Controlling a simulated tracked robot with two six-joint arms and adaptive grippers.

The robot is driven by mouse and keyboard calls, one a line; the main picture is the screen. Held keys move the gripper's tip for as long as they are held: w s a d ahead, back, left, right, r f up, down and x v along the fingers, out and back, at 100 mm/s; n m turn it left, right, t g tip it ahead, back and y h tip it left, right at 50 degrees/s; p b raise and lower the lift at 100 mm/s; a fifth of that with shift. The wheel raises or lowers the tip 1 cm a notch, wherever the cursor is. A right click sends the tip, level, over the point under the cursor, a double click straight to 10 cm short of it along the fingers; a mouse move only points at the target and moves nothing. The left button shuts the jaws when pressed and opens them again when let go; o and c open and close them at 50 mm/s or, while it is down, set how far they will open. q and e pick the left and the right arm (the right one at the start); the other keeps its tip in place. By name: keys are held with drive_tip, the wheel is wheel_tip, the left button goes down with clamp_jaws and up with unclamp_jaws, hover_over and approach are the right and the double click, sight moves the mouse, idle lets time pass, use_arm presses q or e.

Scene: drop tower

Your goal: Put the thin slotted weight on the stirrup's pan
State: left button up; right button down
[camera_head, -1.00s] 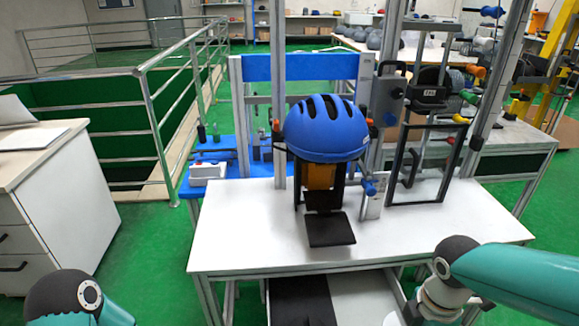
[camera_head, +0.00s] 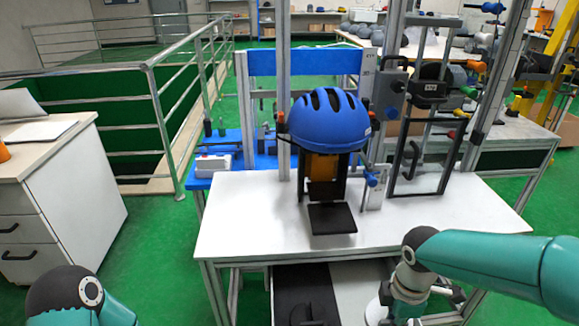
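I cannot make out the thin slotted weight in this view. A black upright frame (camera_head: 447,165) stands at the right back of the white table; I cannot tell whether it is the stirrup, and no pan on it is clear. My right arm comes in from the right over the table's front right corner. Its wrist points down, and its gripper is not clearly visible at the bottom edge. Only the dark and teal joint of my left arm shows at the bottom left; its gripper is out of view.
A blue helmet (camera_head: 327,120) sits on a stand above a black plate (camera_head: 332,218) at the middle of the white table (camera_head: 245,225). Metal posts rise behind. A black-and-white surface (camera_head: 345,290) lies below the table front. A cabinet (camera_head: 70,190) stands left. The table's left front is clear.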

sight(377, 302)
drive_tip(key=w+m, duration=0.2)
drive_tip(key=m, duration=0.1)
drive_tip(key=w+a+m, duration=0.1)
drive_tip(key=w+m, duration=0.1)
drive_tip(key=m, duration=0.1)
drive_tip(key=w+m, duration=0.2)
drive_tip(key=m, duration=0.2)
drive_tip(key=shift+w+a+f, duration=0.2)
drive_tip(key=shift+a, duration=0.15)
drive_tip(key=m, duration=0.1)
drive_tip(key=w+m, duration=0.1)
drive_tip(key=m, duration=0.1)
drive_tip(key=shift+d+r, duration=0.1)
drive_tip(key=shift+r, duration=0.3)
drive_tip(key=m, duration=0.3)
drive_tip(key=shift+r+m, duration=0.1)
drive_tip(key=shift+m, duration=0.2)
drive_tip(key=r+p, duration=0.2)
drive_tip(key=p, duration=0.2)
drive_tip(key=s+r+p, duration=0.1)
drive_tip(key=p, duration=0.3)
drive_tip(key=r+p, duration=0.2)
drive_tip(key=p, duration=0.3)
drive_tip(key=shift+s+d+r, duration=0.1)
drive_tip(key=shift+s+r, duration=0.2)
drive_tip(key=shift+r, duration=0.05)
drive_tip(key=shift+s+r+p, duration=0.1)
drive_tip(key=shift+s+p, duration=0.05)
drive_tip(key=shift+p, duration=0.6)
